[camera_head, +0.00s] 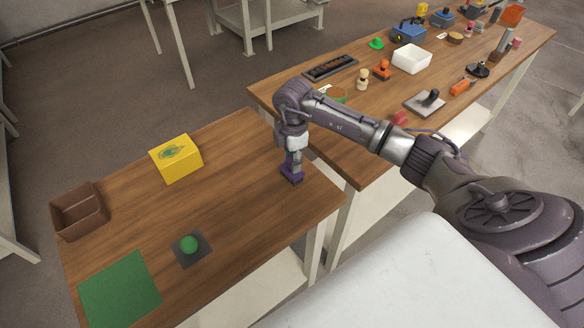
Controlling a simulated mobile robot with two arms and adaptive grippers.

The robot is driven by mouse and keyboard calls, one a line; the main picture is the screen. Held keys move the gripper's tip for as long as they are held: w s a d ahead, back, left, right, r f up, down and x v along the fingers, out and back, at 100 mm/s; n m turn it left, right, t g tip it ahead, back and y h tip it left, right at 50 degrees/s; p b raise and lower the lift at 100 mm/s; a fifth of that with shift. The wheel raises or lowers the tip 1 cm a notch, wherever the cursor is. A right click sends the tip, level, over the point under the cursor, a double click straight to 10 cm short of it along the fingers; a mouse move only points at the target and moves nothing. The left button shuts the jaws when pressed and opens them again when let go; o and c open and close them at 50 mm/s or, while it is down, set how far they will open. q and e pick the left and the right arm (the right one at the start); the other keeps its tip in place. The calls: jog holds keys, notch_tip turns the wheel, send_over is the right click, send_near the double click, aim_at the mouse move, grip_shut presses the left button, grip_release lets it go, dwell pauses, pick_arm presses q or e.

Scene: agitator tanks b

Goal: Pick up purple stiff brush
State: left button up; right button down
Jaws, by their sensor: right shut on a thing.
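The purple stiff brush (292,177) is at the right end of the near wooden table, at or just above its top. I cannot tell whether it touches the wood. My right gripper (293,160) points down from above and is shut on the brush, hiding its upper part. My left gripper is not in view.
The near table (235,215) holds a yellow box (176,158), a brown divided bin (79,211), a green mat (120,289) and a green ball (189,244) on a dark square plate. The far table (350,150) is crowded, with a white tray (411,59). The near table's middle is clear.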

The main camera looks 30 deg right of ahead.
jog(key=shift+r, duration=0.15)
jog(key=shift+r, duration=0.25)
jog(key=r, duration=0.1)
jog(key=r+b, duration=0.2)
jog(key=shift+s+d+r, duration=0.25)
jog(key=shift+s+d, duration=0.05)
jog(key=shift+s, duration=0.05)
jog(key=s+d+r+b, duration=0.2)
jog(key=s+d+r, duration=0.2)
jog(key=s, duration=0.6)
jog(key=shift+r+b, duration=0.35)
jog(key=shift+r, duration=1.05)
